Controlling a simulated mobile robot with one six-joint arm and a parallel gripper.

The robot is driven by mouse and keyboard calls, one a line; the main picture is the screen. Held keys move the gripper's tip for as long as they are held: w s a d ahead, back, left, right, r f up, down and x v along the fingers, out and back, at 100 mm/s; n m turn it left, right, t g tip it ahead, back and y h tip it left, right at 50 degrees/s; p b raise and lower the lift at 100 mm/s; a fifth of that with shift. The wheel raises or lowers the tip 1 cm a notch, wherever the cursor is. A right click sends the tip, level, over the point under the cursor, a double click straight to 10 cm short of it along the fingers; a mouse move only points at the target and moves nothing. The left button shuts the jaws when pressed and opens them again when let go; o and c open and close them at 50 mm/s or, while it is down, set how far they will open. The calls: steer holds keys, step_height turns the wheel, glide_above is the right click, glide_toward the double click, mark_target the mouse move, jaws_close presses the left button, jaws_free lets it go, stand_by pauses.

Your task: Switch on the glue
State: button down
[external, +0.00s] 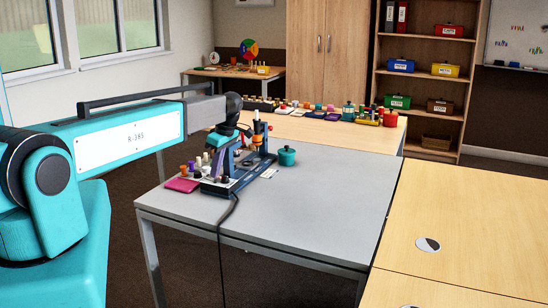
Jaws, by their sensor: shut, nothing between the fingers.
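A dark blue device with a black cable (236,207) stands on the grey table (310,205), near its back left; it may be the glue unit, but no label or switch can be read at this size. My gripper (226,172) hangs from the end of my teal arm, pointing down over the left part of this device. Its fingers are shut with nothing between them. The fingertips blend with the device's parts, so I cannot tell whether they touch it.
A teal pot (287,156) stands right of the device. A magenta pad (182,185) and several small pegs lie to its left. A wooden table behind holds a row of small items. The grey table's front and right are clear.

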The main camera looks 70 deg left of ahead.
steer(key=shift+s+a+r, duration=0.1)
steer(key=shift+s+a, duration=0.1)
steer(key=shift+s+a+r, duration=0.25)
steer(key=shift+s+a, duration=0.05)
stand_by(0.4)
steer(key=shift+r, duration=0.1)
steer(key=shift+s+a+p+v, duration=0.15)
steer(key=shift+p+v, duration=0.3)
steer(key=shift+v, duration=0.5)
steer(key=shift+s+a+p+v, duration=0.15)
steer(key=shift+p+v, duration=0.3)
steer(key=shift+v, duration=0.5)
steer(key=shift+w+d+r+b, duration=0.15)
steer(key=shift+w+r+b, duration=0.05)
steer(key=shift+r+b, duration=0.15)
steer(key=w+d+b+v, duration=0.1)
steer(key=b+v, duration=0.1)
steer(key=v, duration=0.7)
steer(key=shift+d+f+b, duration=0.2)
steer(key=shift+b, duration=0.1)
steer(key=shift+w, duration=0.15)
